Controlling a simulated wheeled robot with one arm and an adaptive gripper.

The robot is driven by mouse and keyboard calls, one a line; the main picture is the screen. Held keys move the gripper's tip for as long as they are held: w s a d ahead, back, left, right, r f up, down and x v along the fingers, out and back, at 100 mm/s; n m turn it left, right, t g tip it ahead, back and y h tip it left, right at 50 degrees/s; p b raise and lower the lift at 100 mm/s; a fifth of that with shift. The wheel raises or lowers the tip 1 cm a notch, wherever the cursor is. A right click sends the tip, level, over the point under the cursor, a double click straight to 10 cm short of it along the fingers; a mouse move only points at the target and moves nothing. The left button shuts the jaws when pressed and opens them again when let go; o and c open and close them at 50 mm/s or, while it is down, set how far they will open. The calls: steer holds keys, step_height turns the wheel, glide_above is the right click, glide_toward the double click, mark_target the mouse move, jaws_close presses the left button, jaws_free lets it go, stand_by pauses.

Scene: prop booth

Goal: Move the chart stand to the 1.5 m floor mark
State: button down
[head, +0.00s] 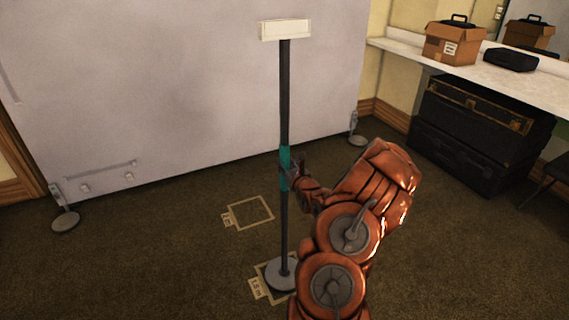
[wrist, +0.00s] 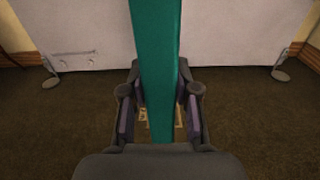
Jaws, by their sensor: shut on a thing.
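The chart stand (head: 285,110) is a dark upright pole with a white block on top, a teal grip band and a round grey base. My gripper (head: 292,170) is shut on the teal band, which also fills the middle of the wrist view (wrist: 157,60). The base is over the near floor mark (head: 257,289), a taped square whose label seems to read 1.5 m. The base hides much of that square, and my arm covers its right side. I cannot tell whether the base touches the floor.
A second taped square (head: 250,211) lies farther back, empty. A large grey panel (head: 180,80) on round feet stands behind. At the right, a counter (head: 480,68) holds a cardboard box (head: 452,45) and a black case (head: 511,59). Black trunks (head: 470,130) sit below. Carpet at left is clear.

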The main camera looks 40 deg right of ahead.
steer(key=shift+f, duration=0.85)
stand_by(0.6)
steer(key=c, duration=0.8)
jaws_free()
steer(key=shift+f, duration=0.1)
steer(key=shift+v, duration=6.05)
steer(key=shift+a, duration=0.1)
